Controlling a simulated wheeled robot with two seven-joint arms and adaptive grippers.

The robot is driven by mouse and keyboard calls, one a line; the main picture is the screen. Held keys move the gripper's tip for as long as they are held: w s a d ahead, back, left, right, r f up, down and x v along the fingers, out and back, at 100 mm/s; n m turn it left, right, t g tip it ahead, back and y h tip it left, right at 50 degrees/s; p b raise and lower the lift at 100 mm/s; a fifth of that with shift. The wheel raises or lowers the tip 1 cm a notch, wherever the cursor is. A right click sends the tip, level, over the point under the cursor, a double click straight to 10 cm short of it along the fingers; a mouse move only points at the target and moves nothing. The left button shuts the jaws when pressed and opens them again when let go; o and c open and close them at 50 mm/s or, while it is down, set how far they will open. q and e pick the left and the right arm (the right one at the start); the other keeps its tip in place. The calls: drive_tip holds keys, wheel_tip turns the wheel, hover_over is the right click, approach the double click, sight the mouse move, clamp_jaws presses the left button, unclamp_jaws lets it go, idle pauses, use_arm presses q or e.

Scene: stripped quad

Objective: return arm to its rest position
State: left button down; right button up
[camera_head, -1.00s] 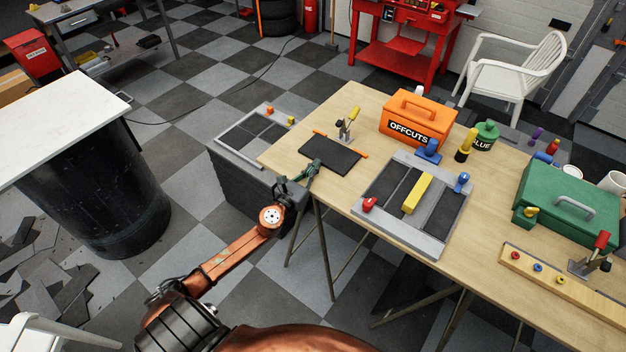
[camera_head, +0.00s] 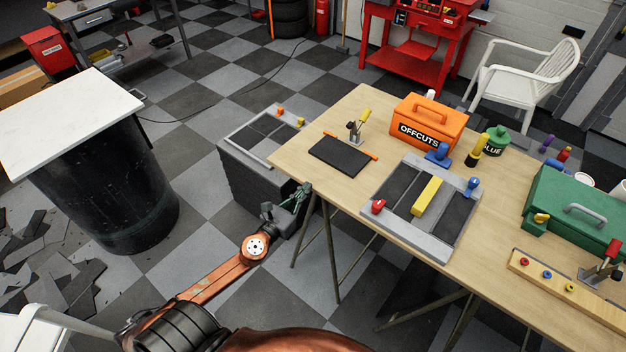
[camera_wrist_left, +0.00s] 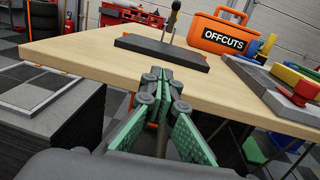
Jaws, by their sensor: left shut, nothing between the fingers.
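My left arm comes in from the lower left in the head view. Its left gripper (camera_head: 296,195) hangs beside the table's left edge, over the floor and in front of a stack of dark slabs. In the left wrist view the left gripper (camera_wrist_left: 158,80) shows its green-padded fingers drawn together at the tips, with nothing held. The tips point toward the table edge; I cannot tell exactly how far apart they are. My right gripper is not in view.
The wooden table (camera_head: 345,190) carries a dark slab (camera_head: 340,155), an orange OFFCUTS box (camera_head: 428,125), a grey tray (camera_head: 375,232) and a green toolbox (camera_head: 570,205). The slab stack (camera_head: 250,185) stands left of it. Checkered floor is open toward the black bin (camera_head: 110,190).

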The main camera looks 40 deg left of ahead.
use_arm(q)
drive_tip(key=shift+s+d, duration=0.1)
drive_tip(key=shift+s, duration=1)
